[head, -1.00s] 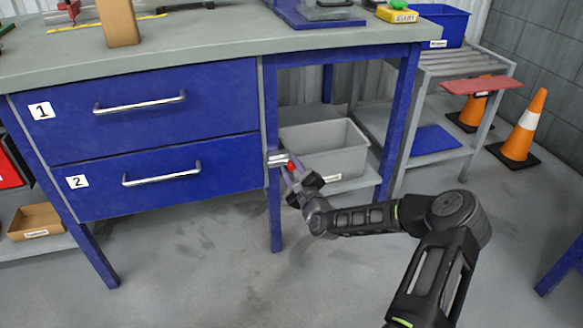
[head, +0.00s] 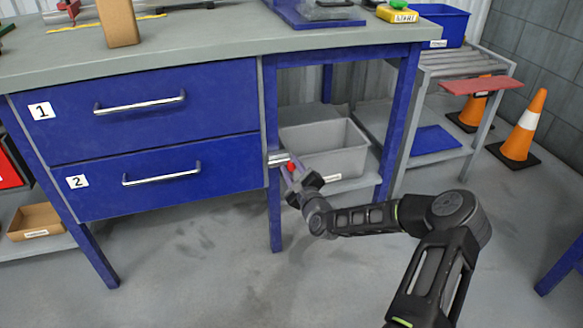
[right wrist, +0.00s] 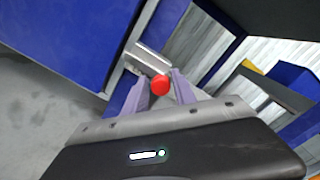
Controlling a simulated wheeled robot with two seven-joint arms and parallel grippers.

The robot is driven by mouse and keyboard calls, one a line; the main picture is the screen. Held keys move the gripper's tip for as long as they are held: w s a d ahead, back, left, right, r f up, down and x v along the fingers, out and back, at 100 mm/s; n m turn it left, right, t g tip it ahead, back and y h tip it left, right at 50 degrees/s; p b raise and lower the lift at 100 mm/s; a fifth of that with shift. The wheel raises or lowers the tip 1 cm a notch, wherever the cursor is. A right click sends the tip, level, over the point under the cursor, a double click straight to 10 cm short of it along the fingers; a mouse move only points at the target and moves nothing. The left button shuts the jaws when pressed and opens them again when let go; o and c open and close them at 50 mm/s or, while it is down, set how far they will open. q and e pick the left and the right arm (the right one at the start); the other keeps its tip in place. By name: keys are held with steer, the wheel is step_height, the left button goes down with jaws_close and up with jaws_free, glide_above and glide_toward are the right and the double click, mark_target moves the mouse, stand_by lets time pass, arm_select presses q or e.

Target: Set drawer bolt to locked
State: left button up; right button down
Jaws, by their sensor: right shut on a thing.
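The drawer bolt is a small metal bolt (head: 278,159) with a red knob (head: 291,167), on the table's leg at the right edge of drawer 2 (head: 150,178). My right gripper (head: 293,173) is at the bolt, shut on the red knob. In the right wrist view the knob (right wrist: 160,85) sits between the two fingertips, with the silver bolt body (right wrist: 148,59) just beyond. Both drawers, including drawer 1 (head: 70,128), look closed. Whether the bolt's end reaches across the drawer edge is too small to tell. My left gripper is not in view.
A grey bin (head: 325,155) stands on a shelf just behind my right gripper. The worktop (head: 200,45) overhangs the drawers. A roller stand (head: 465,62) and orange cones (head: 525,125) are at the right. The floor in front is clear.

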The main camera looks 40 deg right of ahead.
steer(key=a, duration=0.1)
steer(key=w+a, duration=0.1)
steer(key=a, duration=0.2)
steer(key=shift+w+a+r, duration=0.25)
steer(key=shift+w+a, duration=0.05)
steer(key=shift+w, duration=0.05)
steer(key=c, duration=1.2)
jaws_free()
steer(key=shift+a, duration=0.1)
steer(key=shift+s+f, duration=0.1)
steer(key=shift+s+p, duration=0.2)
steer(key=shift+p, duration=0.1)
steer(key=p, duration=0.2)
glide_toward(273, 165)
steer(key=shift+s+a, duration=0.1)
